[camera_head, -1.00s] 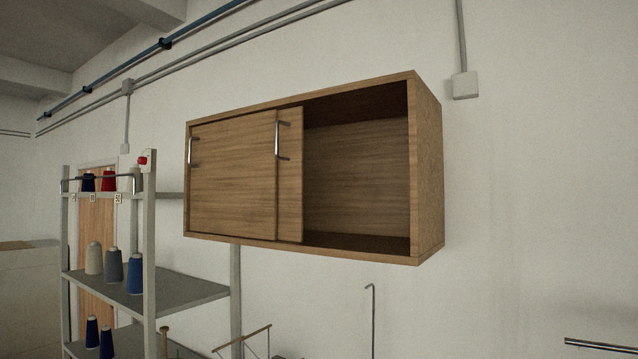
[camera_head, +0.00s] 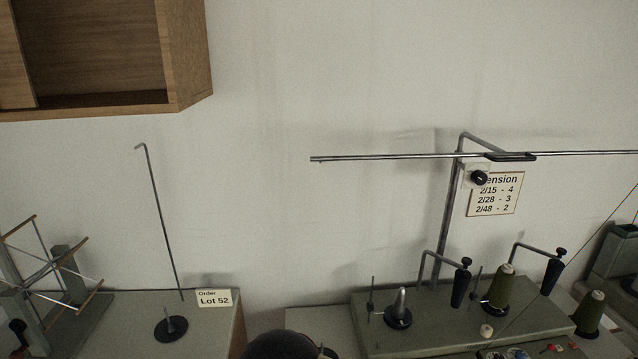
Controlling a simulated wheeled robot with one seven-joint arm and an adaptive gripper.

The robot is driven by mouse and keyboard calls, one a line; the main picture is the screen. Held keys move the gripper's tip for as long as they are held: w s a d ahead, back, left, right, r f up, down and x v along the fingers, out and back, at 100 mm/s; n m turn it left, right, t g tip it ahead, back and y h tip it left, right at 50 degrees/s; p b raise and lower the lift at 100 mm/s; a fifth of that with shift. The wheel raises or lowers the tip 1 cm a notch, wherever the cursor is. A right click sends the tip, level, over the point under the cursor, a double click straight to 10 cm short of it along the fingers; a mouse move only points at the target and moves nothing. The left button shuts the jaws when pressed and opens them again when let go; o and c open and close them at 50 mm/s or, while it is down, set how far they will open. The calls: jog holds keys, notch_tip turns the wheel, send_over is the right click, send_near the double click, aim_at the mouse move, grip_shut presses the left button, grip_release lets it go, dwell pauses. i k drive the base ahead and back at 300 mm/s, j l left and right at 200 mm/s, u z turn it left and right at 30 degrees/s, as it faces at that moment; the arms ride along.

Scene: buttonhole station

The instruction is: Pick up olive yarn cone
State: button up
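An olive yarn cone (camera_head: 500,287) stands upright on the grey-green machine base at the right, over a dark disc. A second olive cone (camera_head: 588,312) stands lower and further right, near the base's right end. I cannot tell from the picture which one the task means. My gripper's fingers are not in view. A dark rounded shape shows at the bottom edge, left of the machine; I cannot tell whether it is part of my arm.
An empty spindle disc (camera_head: 398,318) sits on the machine base (camera_head: 440,338). Bent rods with dark tapered ends rise near the cones. A long metal bar (camera_head: 400,157) crosses above, by a tension sign (camera_head: 494,194). A Lot 52 card (camera_head: 214,298) and hooked rod (camera_head: 160,220) stand left.

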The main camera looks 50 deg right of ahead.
aim_at(500, 289)
jog(key=z, duration=2.95)
